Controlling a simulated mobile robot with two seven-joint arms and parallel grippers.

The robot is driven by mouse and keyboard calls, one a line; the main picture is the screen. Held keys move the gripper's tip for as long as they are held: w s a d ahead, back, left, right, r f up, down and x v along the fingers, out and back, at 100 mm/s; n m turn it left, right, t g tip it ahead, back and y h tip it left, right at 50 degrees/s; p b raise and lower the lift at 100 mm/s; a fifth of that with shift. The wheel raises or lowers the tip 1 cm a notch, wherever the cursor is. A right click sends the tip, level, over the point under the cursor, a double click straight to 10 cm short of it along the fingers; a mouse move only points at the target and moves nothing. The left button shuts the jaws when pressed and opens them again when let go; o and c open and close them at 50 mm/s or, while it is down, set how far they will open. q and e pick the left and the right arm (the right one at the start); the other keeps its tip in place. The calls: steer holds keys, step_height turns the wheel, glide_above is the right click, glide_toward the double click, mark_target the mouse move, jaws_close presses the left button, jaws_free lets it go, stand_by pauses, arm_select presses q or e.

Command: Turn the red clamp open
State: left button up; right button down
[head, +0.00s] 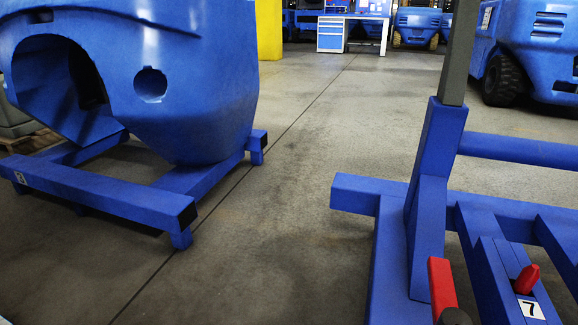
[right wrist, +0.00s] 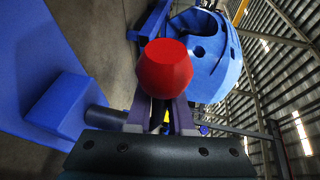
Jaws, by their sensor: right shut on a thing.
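The red clamp (head: 441,285) stands up at the lower edge of the head view, beside the blue upright of the right fixture, with a dark round part (head: 455,316) by its base. In the right wrist view, a faceted red end (right wrist: 165,80), which looks like the clamp's, fills the middle. My right gripper (right wrist: 161,114) is shut on it, one finger on each side below the red end. The spot between the fingers is partly hidden by the red end. My left gripper is in neither view.
A red peg (head: 527,278) sits near a white label "7" on the right fixture (head: 355,192). A blue counterweight (head: 200,85) rests on a blue frame (head: 100,200) at left. Open concrete floor (head: 290,190) lies between them. Blue forklifts and a cabinet (head: 331,35) stand far back.

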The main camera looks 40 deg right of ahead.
steer(key=c, duration=0.8)
jaws_free()
steer(key=p+v, duration=0.2)
steer(key=v, duration=0.8)
steer(key=shift+f, duration=0.1)
